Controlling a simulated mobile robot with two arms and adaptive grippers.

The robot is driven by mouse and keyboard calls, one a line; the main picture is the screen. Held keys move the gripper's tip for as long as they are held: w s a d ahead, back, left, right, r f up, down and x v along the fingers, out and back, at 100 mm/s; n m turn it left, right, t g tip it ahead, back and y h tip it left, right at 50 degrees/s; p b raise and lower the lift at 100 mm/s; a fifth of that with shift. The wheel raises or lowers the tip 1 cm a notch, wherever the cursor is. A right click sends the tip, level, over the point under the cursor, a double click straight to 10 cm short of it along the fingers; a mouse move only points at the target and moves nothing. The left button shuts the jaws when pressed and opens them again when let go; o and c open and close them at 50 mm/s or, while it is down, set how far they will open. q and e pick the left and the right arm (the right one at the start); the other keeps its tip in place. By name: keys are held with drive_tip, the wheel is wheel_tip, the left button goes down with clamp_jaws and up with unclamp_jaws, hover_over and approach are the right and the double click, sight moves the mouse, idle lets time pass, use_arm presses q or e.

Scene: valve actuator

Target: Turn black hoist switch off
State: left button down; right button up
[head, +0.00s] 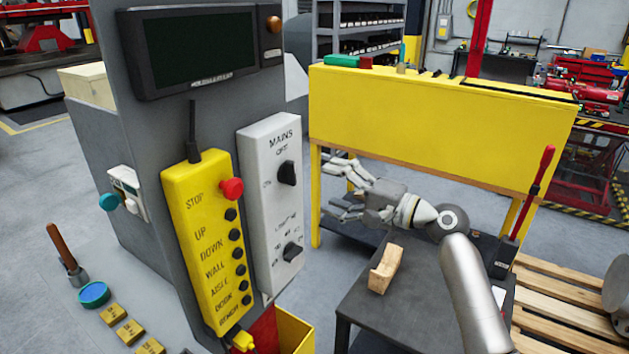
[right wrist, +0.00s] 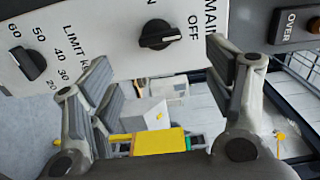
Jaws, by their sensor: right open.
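The white MAINS box (head: 268,217) stands on the grey column. Its upper black switch (head: 287,173) has OFF above it and ON to its left. This switch also shows in the right wrist view (right wrist: 158,34), with a pale mark on its right end, on the OFF side; I cannot tell its exact setting. A lower black LIMIT KG knob (head: 293,252) is below it. My right gripper (head: 345,190) is open and empty, to the right of the box and apart from it. In the right wrist view, the switch is beyond the open fingers (right wrist: 160,60). My left gripper is not in view.
A yellow pendant (head: 208,240) with a red stop button (head: 232,188) hangs left of the box. A dark screen (head: 200,48) is above. A grey table (head: 420,310) holds a wooden block (head: 386,268). A yellow bench (head: 440,120) stands behind my right arm.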

drive_tip(key=shift+v, duration=1.25)
drive_tip(key=shift+f, duration=0.15)
